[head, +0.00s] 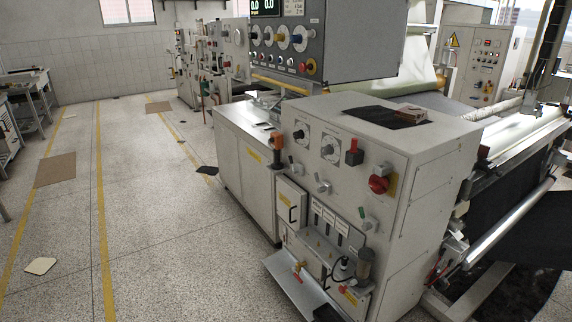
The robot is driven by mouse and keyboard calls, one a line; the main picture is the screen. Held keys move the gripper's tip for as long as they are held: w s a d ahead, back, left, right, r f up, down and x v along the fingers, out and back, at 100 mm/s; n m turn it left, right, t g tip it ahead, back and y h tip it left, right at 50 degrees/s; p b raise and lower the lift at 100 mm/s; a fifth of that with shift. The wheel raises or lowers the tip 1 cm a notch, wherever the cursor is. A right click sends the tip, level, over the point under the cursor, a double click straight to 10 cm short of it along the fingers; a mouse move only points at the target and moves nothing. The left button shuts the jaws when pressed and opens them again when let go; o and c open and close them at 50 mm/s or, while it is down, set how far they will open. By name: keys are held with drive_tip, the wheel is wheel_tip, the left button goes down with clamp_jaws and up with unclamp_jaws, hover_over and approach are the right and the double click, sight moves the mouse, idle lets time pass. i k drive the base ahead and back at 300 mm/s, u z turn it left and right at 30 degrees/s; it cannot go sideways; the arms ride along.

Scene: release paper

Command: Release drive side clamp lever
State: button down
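The front of a light grey machine cabinet (400,205) carries several levers and knobs. A lever with an orange top and a dark shaft (276,147) stands upright at its left edge. A red lever (354,153) sits upright near the top of the face. A grey metal lever (322,184) is lower and left of it. A small green-tipped lever (367,220) is lower right. I cannot tell which of these is the drive side clamp lever, as the labels are too small to read. My gripper is not in view.
A red rotary knob (379,184) is on the cabinet face. A low metal shelf (296,285) juts out at its foot. A roller with black sheet (508,228) is at the right. The speckled floor (150,230) at the left is mostly clear, with flat mats (55,170).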

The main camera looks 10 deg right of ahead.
sight(294, 170)
drive_tip(key=i, duration=0.75)
drive_tip(key=u, duration=0.95)
drive_tip(key=i, duration=1.2)
drive_tip(key=z, duration=0.1)
